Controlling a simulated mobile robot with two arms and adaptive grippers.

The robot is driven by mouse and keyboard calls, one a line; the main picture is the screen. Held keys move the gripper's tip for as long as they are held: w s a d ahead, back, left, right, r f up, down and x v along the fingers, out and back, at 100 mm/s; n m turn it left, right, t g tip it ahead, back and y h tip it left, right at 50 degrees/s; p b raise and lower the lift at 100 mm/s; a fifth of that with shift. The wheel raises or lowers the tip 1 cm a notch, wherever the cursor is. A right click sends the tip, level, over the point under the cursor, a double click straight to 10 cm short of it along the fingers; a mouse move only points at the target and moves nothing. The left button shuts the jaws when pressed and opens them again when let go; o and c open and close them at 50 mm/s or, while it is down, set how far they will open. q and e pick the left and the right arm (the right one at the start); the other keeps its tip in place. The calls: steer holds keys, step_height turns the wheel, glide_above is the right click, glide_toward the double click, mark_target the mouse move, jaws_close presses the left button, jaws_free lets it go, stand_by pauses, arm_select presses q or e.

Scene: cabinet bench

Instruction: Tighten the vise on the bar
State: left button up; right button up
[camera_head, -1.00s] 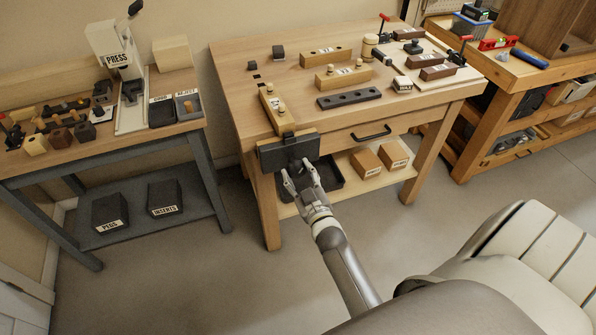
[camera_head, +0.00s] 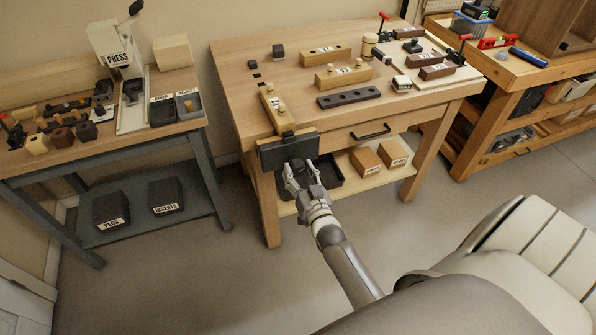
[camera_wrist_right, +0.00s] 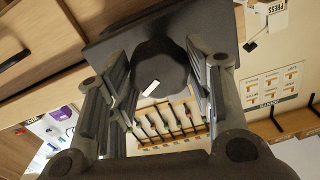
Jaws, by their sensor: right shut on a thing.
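The vise (camera_head: 288,148) is a dark block on the front left edge of the middle workbench. My right gripper (camera_head: 300,175) reaches it from the front, with its fingers at the vise's round knob. In the right wrist view the dark knob (camera_wrist_right: 160,68), with a white mark on its face, sits between my right gripper's two fingers (camera_wrist_right: 155,95); the gripper is shut on it. The dark vise plate (camera_wrist_right: 105,50) is behind the knob. Whether the vise's jaws touch a bar cannot be seen. My left gripper is out of view.
A dark tray (camera_head: 326,178) is on the lower shelf just behind and right of my right gripper. A drawer handle (camera_head: 370,132) sticks out right of the vise. A dark strip with holes (camera_head: 348,98) lies on the benchtop. The floor in front is clear.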

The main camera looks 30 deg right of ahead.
steer(key=m, duration=0.3)
steer(key=shift+f+m, duration=0.1)
steer(key=shift+m, duration=0.3)
steer(key=m, duration=0.4)
steer(key=shift+w, duration=0.1)
steer(key=o, duration=0.9)
